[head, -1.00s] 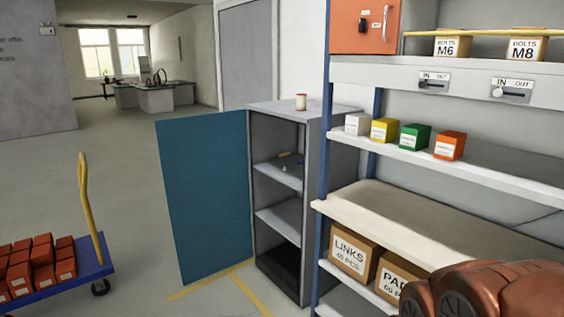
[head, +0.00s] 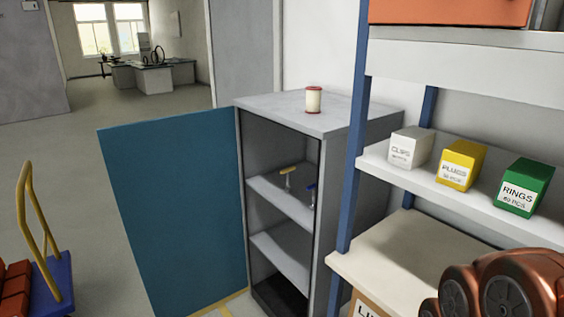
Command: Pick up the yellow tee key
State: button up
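The yellow tee key (head: 287,171) is on the upper inner shelf of the open grey cabinet, with its yellow bar on top of a thin pale shaft. A blue-topped key (head: 312,187) is to its right, near the cabinet's right wall. Both are small in the head view. A copper-coloured part of my arm shows at the lower right, but my gripper's fingers are out of view.
The cabinet's blue door (head: 175,215) stands open to the left. A cream can with red rims (head: 313,100) stands on the cabinet top (head: 270,110). A shelf rack with a blue post (head: 355,140) and boxes is at right. A blue trolley (head: 58,280) is at left.

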aim_at(287, 189)
jog(key=u, duration=0.65)
jog(key=i, duration=1.65)
jog(key=u, duration=0.75)
